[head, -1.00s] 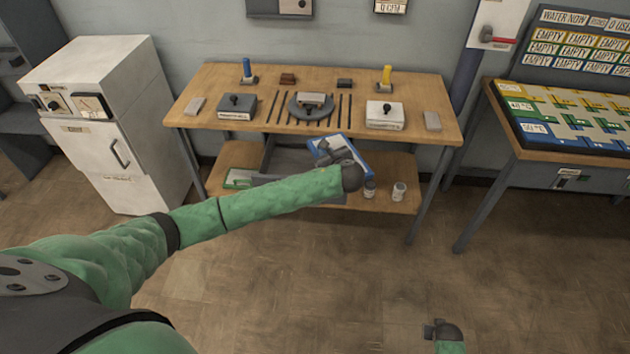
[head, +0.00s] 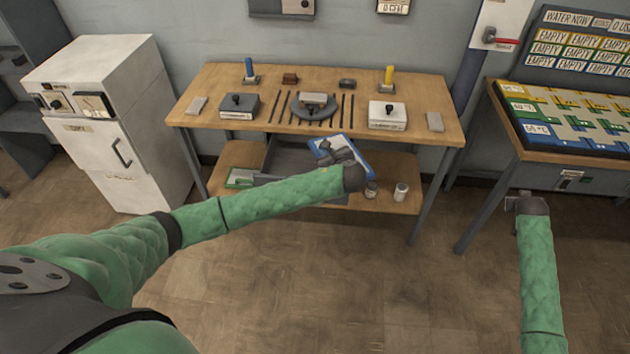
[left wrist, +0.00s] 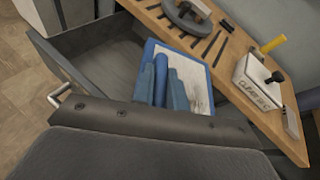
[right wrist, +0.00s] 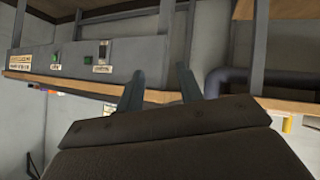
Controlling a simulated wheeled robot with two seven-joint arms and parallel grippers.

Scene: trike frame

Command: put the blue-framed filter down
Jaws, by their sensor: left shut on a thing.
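The blue-framed filter (head: 354,158) is a flat pale panel with a blue rim. It is tilted in front of the wooden table's front edge, near the right side of an open grey drawer (head: 290,157). My left gripper (head: 338,152) is shut on it. In the left wrist view the filter (left wrist: 200,82) lies beyond the left gripper's fingers (left wrist: 170,88), with the empty drawer (left wrist: 100,65) at the left. My right gripper (head: 515,200) is off to the right, near the right-hand table. In the right wrist view its two fingers (right wrist: 160,88) stand apart with nothing between them.
The wooden table (head: 240,80) bears a white box (head: 387,115), a dark box (head: 240,106), a round grey fixture (head: 313,106) and blue and yellow handles. Two jars (head: 401,191) stand on its lower shelf. A white cabinet (head: 110,120) is at the left. The floor in front is clear.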

